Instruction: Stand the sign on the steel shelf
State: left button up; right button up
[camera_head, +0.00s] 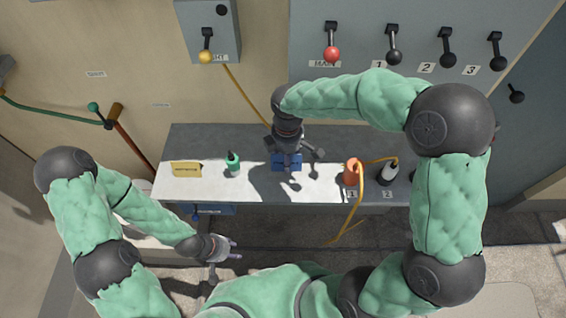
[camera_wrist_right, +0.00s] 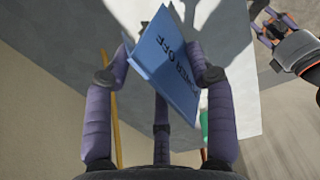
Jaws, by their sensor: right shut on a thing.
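A blue folded sign (camera_head: 287,162) with the words "POWER OFF" is held over the middle of the grey steel shelf (camera_head: 225,141). My right gripper (camera_head: 288,157) comes down from above and is shut on it. In the right wrist view the sign (camera_wrist_right: 168,68) sits tilted between the purple fingers, with the shelf (camera_wrist_right: 235,110) behind it. Whether its lower edge touches the shelf cannot be told. My left gripper (camera_head: 231,249) is empty, its fingers apart, in front of and below the shelf. It also shows in the right wrist view (camera_wrist_right: 274,24).
Levers, including a red-knobbed one (camera_head: 332,52), project from the wall panels behind.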

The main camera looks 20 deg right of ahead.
aim_at(283, 162)
jog(key=shift+w+a+f, duration=0.2)
jog(key=shift+w+f, duration=0.35)
jog(key=shift+f, duration=0.1)
jog(key=shift+w+a+f+b, duration=0.15)
jog(key=shift+f+b, duration=0.4)
jog(key=shift+f, duration=1.15)
jog(key=shift+f, duration=0.2)
jog(key=o, duration=1)
jog(key=shift+o, duration=0.2)
jog(key=shift+r, duration=0.1)
notch_tip(283, 162, up, 12)
jog(key=p, duration=0.3)
jog(key=shift+r, duration=0.1)
